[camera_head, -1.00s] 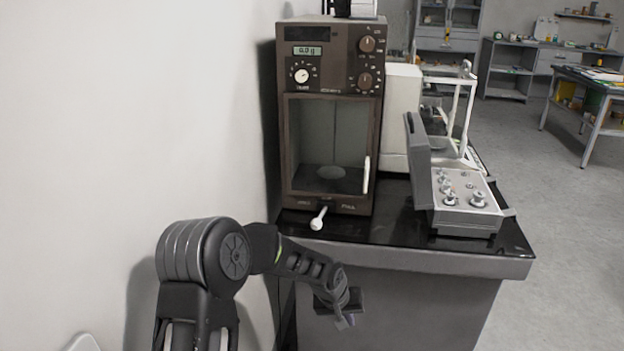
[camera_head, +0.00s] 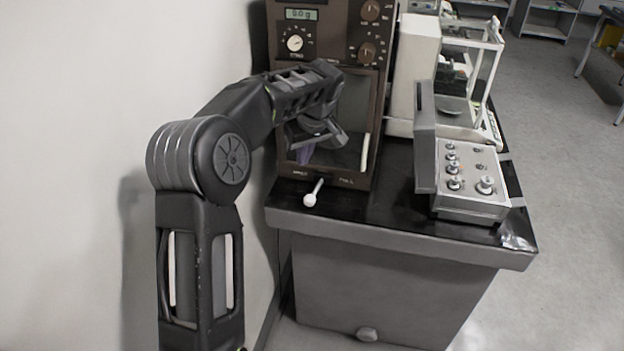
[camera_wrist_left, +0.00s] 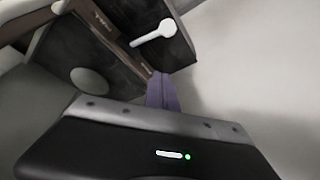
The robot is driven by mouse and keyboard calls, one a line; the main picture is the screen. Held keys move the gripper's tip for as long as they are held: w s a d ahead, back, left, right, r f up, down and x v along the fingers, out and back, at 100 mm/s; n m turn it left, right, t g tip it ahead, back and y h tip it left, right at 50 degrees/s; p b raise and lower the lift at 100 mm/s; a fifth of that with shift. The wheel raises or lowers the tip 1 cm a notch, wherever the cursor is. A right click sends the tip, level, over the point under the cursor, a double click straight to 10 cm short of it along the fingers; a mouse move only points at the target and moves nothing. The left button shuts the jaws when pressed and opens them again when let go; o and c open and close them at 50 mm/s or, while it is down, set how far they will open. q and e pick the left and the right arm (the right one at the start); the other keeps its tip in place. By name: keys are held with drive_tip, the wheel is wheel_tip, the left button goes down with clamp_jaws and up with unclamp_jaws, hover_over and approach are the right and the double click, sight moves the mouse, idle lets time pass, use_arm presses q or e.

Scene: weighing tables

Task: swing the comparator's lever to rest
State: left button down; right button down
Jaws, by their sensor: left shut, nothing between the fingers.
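The comparator (camera_head: 271,140) is a tall brown cabinet with a glass-fronted chamber, dials and a small display. Its white lever (camera_head: 313,192) sticks out low on the front, round knob toward me, tilted down and to the left. The lever also shows in the left wrist view (camera_wrist_left: 155,33), with its knob at the right end. My left gripper (camera_head: 304,155) is shut and empty in front of the chamber, above the lever and apart from it. Its purple fingertips show in the left wrist view (camera_wrist_left: 162,92). My right gripper is not in view.
A grey box with knobs and a raised lid (camera_head: 470,178) stands on the black tabletop (camera_head: 395,205) to the right. A glass-cased balance (camera_head: 470,75) stands behind it. A white wall (camera_head: 90,120) rises close on the left. The tabletop's front strip is clear.

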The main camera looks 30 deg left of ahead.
sight(315, 191)
use_arm(q)
drive_tip(key=shift+s, duration=0.15)
drive_tip(key=p+x, duration=0.1)
drive_tip(key=x, duration=0.8)
drive_tip(key=shift+f+p, duration=0.3)
drive_tip(key=shift+f, duration=0.05)
drive_tip(key=d, duration=0.1)
drive_tip(key=s+d, duration=0.1)
drive_tip(key=shift+s+d+f+p, duration=0.15)
drive_tip(key=shift+d+f+p, duration=0.05)
drive_tip(key=shift+d+p, duration=0.2)
drive_tip(key=shift+s+d+f, duration=0.1)
drive_tip(key=shift+d+f, duration=0.1)
drive_tip(key=shift+d, duration=0.1)
